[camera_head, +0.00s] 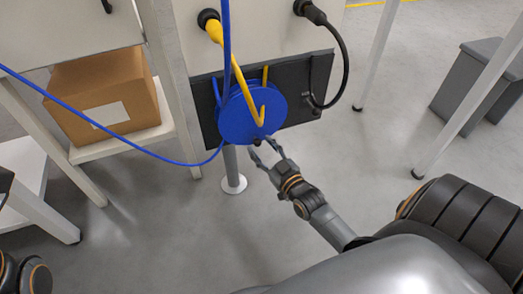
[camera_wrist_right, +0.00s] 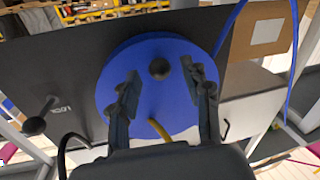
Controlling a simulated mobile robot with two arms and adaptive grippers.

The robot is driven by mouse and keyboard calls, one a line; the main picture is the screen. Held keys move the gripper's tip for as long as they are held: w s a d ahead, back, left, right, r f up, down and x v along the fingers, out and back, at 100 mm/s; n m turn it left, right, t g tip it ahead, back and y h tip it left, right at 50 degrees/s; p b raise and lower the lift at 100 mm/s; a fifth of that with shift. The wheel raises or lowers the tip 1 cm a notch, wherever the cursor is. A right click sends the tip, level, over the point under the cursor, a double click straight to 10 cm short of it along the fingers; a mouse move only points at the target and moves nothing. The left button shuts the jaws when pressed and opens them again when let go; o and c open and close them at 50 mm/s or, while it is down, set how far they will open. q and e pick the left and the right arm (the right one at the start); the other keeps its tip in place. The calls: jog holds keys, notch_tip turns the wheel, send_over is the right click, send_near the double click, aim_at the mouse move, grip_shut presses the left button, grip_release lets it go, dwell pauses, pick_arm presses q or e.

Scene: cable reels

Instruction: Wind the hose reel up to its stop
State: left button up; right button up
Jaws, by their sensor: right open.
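The blue reel disc (camera_head: 252,116) is mounted on a dark panel (camera_head: 320,75) below a pale board, and a yellow hose end crosses its front. In the right wrist view the blue disc (camera_wrist_right: 160,100) fills the middle, with a dark round knob (camera_wrist_right: 159,69) on its face. My right gripper (camera_head: 262,150) is at the lower edge of the reel. In its wrist view the open fingers (camera_wrist_right: 160,90) stand on either side of the knob's line, with nothing between the tips but the disc behind. Whether they touch the disc is unclear.
A blue line (camera_head: 95,122) runs from the left to the reel. A black cable (camera_head: 345,65) loops at the panel's right. Another dark knob (camera_wrist_right: 34,126) projects from the panel. A cardboard box (camera_head: 105,90) sits on a shelf at left; a grey bin (camera_head: 475,85) stands right.

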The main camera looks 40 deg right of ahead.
jog(key=shift+w, duration=0.4)
grip_shut()
jog(key=shift+a+m, duration=0.15)
jog(key=shift+m, duration=0.15)
